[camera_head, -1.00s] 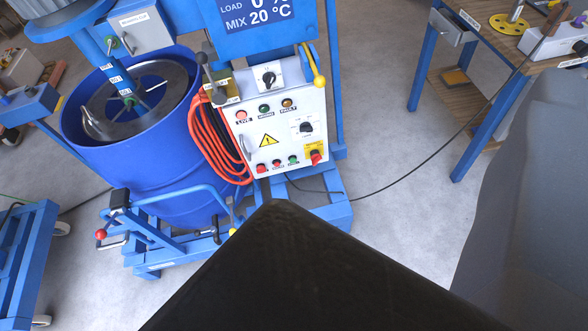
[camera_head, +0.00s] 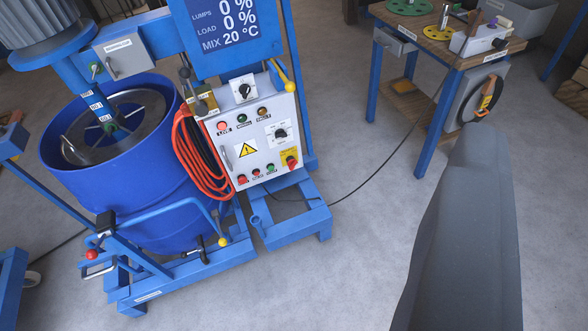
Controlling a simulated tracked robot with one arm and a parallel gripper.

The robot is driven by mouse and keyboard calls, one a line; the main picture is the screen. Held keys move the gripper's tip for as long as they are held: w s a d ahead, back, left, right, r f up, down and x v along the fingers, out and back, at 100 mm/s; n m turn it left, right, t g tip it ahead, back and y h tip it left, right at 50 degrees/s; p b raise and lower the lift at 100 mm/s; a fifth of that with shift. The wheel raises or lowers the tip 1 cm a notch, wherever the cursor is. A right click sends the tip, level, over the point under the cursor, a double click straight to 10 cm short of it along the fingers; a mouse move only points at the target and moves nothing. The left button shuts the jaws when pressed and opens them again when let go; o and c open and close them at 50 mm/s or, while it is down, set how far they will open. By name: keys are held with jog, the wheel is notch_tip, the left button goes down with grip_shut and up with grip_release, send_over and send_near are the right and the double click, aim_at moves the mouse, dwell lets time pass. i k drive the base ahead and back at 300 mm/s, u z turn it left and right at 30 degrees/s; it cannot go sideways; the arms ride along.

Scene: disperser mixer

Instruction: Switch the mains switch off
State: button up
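A red rotary knob on a yellow plate (camera_head: 291,161) sits at the lower right of the white control panel (camera_head: 229,150). It looks like the mains switch, but its label is too small to read. A black rotary switch (camera_head: 280,133) sits above it on the panel, and another black rotary switch (camera_head: 243,91) is on a white box at the top. The panel is on the blue mixer frame, left of the picture's middle. My gripper's fingers do not show. A large dark grey part, seemingly mine, fills the lower right, apart from the panel in the picture.
An orange cable coil (camera_head: 197,157) hangs at the panel's left, beside a blue drum (camera_head: 130,200). A blue frame foot (camera_head: 295,225) juts out below the panel. A wooden-topped table (camera_head: 440,45) stands at the back right. A black cable (camera_head: 375,172) crosses otherwise clear floor (camera_head: 330,270).

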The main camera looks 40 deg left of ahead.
aim_at(292, 163)
jog(key=z, duration=0.05)
jog(key=i, duration=0.9)
jog(key=u, duration=0.1)
